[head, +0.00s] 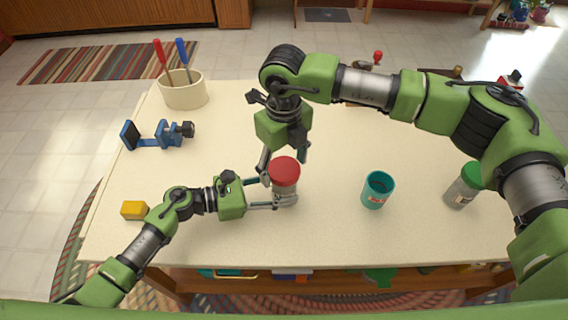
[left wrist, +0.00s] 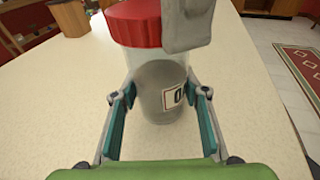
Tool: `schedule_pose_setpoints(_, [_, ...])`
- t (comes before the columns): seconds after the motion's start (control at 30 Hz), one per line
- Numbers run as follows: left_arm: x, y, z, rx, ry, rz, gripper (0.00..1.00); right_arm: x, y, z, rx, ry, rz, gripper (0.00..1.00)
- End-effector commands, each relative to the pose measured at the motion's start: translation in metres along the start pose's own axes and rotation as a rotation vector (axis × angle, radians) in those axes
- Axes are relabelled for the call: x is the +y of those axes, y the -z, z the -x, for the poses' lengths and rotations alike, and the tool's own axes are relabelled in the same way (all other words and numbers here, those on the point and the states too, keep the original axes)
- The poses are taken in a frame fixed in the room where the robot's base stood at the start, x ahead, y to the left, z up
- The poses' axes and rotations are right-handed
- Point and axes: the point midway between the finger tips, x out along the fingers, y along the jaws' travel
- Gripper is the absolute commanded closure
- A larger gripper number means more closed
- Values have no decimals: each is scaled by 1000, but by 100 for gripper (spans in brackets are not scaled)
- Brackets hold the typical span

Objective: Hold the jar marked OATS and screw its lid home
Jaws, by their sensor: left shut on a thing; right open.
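A clear jar (left wrist: 160,92) with grey contents and a red lid (head: 284,170) stands upright on the table. Its label (left wrist: 174,97) shows an "O" at the left, the rest being hidden. My left gripper (head: 277,194) is shut on the jar's body from the left. The red lid (left wrist: 137,22) sits on top of the jar; I cannot tell how tightly. My right gripper (head: 283,158) points down, open, with its fingers on either side of the lid. One grey finger covers part of the lid in the left wrist view.
A teal cup (head: 377,191) and a green-lidded jar (head: 462,188) stand to the right. A yellow block (head: 134,210), a blue clamp (head: 160,136) and a cream crock (head: 183,92) with red- and blue-handled tools are on the left. The table between jar and cup is clear.

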Motion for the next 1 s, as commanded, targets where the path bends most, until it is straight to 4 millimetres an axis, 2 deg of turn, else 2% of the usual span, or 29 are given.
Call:
schedule_pose_setpoints(0.6, [0,0,0,0,0,0,79,0,0,0,1,1,817,35])
schedule_pose_setpoints(0.73, [0,0,0,0,0,0,79,0,0,0,1,0,874,35])
schedule_pose_setpoints(1.0, [0,0,0,0,0,0,79,0,0,0,1,0,875,35])
